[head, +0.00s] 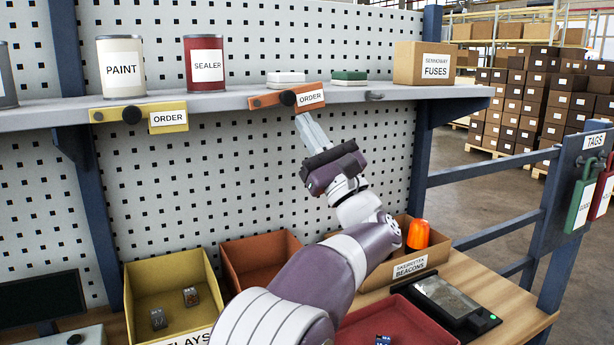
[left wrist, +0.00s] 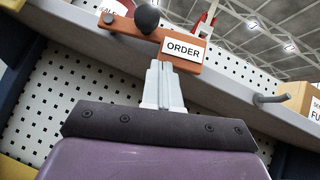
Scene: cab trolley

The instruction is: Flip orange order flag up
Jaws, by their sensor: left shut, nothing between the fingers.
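The orange order flag (head: 275,98) sits on the front edge of the shelf, with a white ORDER label and a dark round knob; it tilts slightly up to the right. It also shows in the left wrist view (left wrist: 122,24), with its knob at the upper middle. My left gripper (head: 303,120) is shut and empty. Its fingertips are just below the flag, near the label end; I cannot tell whether they touch it. The left wrist view shows the closed fingers (left wrist: 160,68) pointing up at the flag's underside. My right gripper is in neither view.
A yellow ORDER flag (head: 138,113) is on the same shelf (head: 45,116) to the left. Paint and sealer cans, small boxes and a FUSES carton (head: 424,64) stand on the shelf. A hook (head: 374,96) is right of the flag. Bins (head: 260,262) and a red tray (head: 400,325) lie below.

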